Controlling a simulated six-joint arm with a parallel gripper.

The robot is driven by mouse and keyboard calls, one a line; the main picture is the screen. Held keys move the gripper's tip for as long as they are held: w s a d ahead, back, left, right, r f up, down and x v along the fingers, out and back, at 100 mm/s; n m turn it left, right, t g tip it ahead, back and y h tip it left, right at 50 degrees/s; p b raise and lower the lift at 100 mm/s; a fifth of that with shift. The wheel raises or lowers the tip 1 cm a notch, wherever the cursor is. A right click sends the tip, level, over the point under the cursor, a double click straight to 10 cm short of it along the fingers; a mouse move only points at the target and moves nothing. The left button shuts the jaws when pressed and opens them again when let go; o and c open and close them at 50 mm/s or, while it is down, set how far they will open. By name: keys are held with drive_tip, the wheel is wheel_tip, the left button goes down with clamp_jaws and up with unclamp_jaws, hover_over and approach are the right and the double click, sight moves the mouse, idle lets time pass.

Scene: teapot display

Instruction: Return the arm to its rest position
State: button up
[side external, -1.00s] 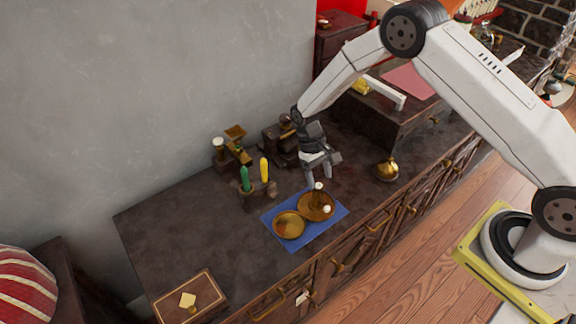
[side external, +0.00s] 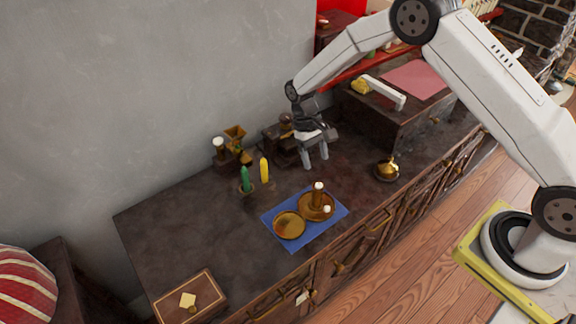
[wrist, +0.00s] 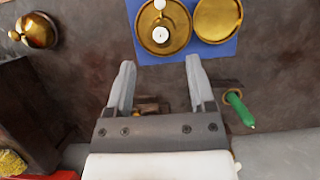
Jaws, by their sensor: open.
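My gripper (side external: 316,164) is open and empty, held above the dark cabinet top (side external: 185,220) in the side external view. In the wrist view its two fingers (wrist: 157,85) stand apart with nothing between them. Two brass dishes lie on a blue mat (side external: 296,240) in front of it. One brass dish (side external: 289,225) is empty. The other brass dish (side external: 309,212) holds a white-topped brass piece (side external: 318,192) and a small white knob. The dishes show at the top of the wrist view (wrist: 217,18), apart from the fingers.
A green candle (side external: 245,180) and a yellow candle (side external: 264,170) stand left of my gripper. Brass and dark objects (side external: 235,145) sit near the wall. A brass pot (side external: 387,169) stands to the right, before a raised dark box (side external: 400,125).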

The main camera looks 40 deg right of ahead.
drive_tip(key=s+d+r+t, duration=0.1)
drive_tip(key=s+r+t, duration=0.2)
drive_tip(key=s+r, duration=0.3)
drive_tip(key=s+d+r+t, duration=0.2)
drive_tip(key=s+r+t, duration=0.2)
drive_tip(key=s+r, duration=0.3)
drive_tip(key=s, duration=0.4)
drive_tip(key=shift+s+d+r, duration=0.2)
drive_tip(key=shift+s+d, duration=0.1)
drive_tip(key=shift+s, duration=0.1)
